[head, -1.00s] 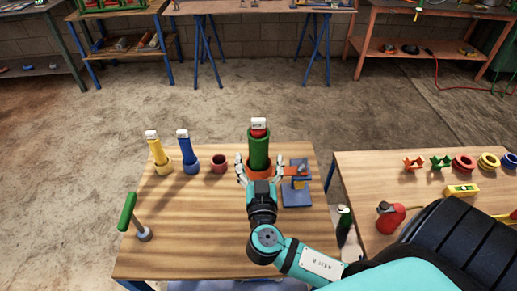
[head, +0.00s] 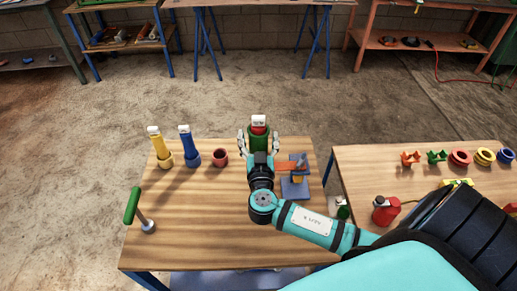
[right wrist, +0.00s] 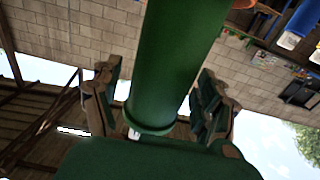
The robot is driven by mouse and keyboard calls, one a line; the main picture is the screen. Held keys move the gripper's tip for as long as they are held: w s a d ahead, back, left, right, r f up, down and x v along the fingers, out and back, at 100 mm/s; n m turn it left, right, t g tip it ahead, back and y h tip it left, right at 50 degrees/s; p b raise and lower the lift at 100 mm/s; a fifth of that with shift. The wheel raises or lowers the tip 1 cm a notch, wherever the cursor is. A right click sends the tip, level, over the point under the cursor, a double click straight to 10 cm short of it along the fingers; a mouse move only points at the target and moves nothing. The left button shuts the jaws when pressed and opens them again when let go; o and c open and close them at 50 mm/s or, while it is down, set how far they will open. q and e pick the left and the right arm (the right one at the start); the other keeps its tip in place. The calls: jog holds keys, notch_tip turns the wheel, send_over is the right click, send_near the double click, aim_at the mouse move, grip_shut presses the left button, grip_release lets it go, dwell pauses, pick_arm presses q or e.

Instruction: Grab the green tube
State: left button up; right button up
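My right gripper (head: 258,141) reaches over the table, with one finger on each side of the tube. In the right wrist view the tube (right wrist: 178,60) runs between the two spread fingers (right wrist: 158,100). A gap shows beside the left finger; whether the right finger touches is unclear. The gripper and wrist hide the tube's lower part and base in the head view. My left gripper is not in view.
Yellow (head: 159,147) and blue (head: 188,146) tubes and a dark red cup (head: 220,157) stand left of the green tube. A blue and orange device (head: 294,187) is close on its right. A green-handled lever (head: 133,205) stands front left. The table middle is clear.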

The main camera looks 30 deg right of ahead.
jog(key=c, duration=1.1)
jog(key=shift+c, duration=0.8)
